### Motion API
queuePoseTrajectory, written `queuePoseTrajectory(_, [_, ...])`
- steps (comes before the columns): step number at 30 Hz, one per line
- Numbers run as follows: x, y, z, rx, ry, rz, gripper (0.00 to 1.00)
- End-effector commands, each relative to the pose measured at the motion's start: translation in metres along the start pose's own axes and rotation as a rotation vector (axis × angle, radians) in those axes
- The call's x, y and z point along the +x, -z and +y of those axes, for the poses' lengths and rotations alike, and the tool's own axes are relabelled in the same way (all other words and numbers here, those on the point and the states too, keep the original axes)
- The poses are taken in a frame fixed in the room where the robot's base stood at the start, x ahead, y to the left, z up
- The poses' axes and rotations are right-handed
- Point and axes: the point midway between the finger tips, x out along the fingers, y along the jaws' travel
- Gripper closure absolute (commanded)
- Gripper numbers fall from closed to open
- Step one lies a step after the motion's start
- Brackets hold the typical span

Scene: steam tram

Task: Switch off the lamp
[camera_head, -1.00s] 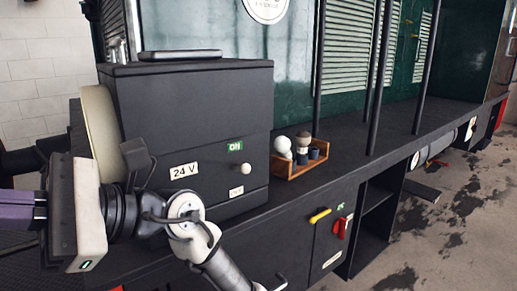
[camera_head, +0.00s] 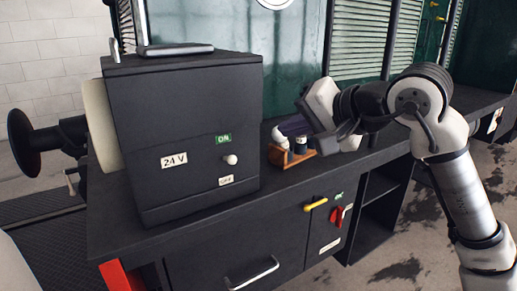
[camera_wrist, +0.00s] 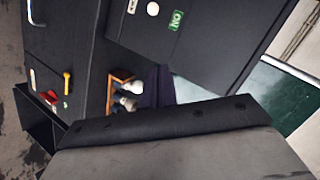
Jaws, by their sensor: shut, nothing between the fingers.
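The lamp is a black box (camera_head: 185,130) on the bench with a cream ring (camera_head: 101,127) on its left side. Its front carries a 24 V label, a green ON label (camera_head: 223,139), a white knob (camera_head: 231,160) below it and an OFF label (camera_head: 226,180) under the knob. The wrist view shows the knob (camera_wrist: 153,9) and ON label (camera_wrist: 176,20) at the top.
A wooden tray (camera_head: 290,158) with bulbs stands right of the box, partly hidden by my gripper. Below, the bench front has a yellow handle (camera_head: 316,203), a red switch (camera_head: 338,216) and a drawer handle (camera_head: 253,274). The space before the box front is clear.

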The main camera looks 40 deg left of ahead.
Motion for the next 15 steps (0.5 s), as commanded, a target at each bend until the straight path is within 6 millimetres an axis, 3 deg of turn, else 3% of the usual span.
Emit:
queuePoseTrajectory(9, [0.004, -0.001, -0.001, 0.002, 0.003, -0.004, 1.0])
queuePoseTrajectory(15, [0.031, -0.001, -0.002, 0.002, 0.004, -0.008, 1.0])
